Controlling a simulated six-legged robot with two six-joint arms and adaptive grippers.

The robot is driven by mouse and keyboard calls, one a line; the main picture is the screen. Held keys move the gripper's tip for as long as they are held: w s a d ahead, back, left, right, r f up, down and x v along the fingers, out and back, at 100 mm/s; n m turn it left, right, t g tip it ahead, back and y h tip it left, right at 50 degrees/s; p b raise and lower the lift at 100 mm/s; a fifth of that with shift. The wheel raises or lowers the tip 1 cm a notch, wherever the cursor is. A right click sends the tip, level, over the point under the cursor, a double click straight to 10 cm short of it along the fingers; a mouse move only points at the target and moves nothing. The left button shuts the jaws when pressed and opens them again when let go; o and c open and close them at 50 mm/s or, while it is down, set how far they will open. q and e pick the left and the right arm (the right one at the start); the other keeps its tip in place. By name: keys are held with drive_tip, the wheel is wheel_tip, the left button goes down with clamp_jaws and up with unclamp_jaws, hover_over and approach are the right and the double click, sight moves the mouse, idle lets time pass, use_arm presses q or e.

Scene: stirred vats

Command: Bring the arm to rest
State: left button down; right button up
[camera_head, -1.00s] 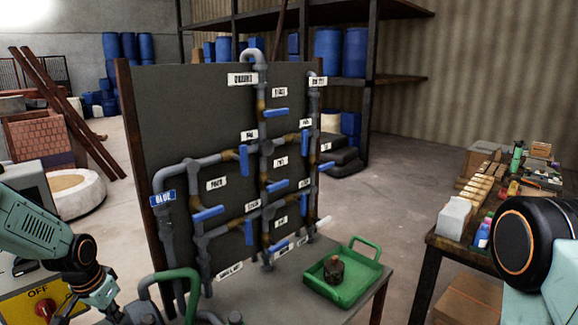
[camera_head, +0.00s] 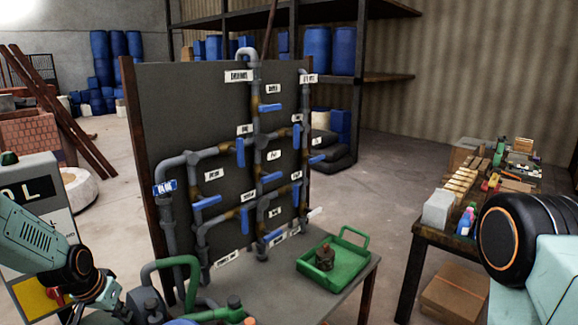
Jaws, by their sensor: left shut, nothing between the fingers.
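My left arm comes in from the left edge, and its gripper (camera_head: 92,308) hangs low at the bottom left, partly cut off by the frame. It is shut with nothing visible in it.
The panel carries grey pipes with several blue valve levers (camera_head: 240,152). A green tray (camera_head: 330,284) with a small brown pot (camera_head: 324,257) sits on the table before it. A cluttered side table (camera_head: 425,234) stands right. A control box (camera_head: 40,200) is behind my left arm.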

use_arm(q)
drive_tip(key=s+d+f+n+b, duration=0.2)
drive_tip(key=s+d+f+b, duration=0.6)
drive_tip(key=s+d+f, duration=0.65)
drive_tip(key=s+d+f+g+b, duration=0.2)
drive_tip(key=s+f+b, duration=0.4)
drive_tip(key=s+f, duration=0.2)
drive_tip(key=s+d+f+m+g+b, duration=0.1)
drive_tip(key=s+f+b, duration=0.5)
drive_tip(key=s, duration=0.7)
wheel_tip(320, 180, down, 2)
drive_tip(key=shift+s+d+f+m+g+y, duration=0.3)
drive_tip(key=shift+d+g, duration=0.4)
drive_tip(key=shift+d, duration=0.55)
drive_tip(key=shift+r, duration=0.1)
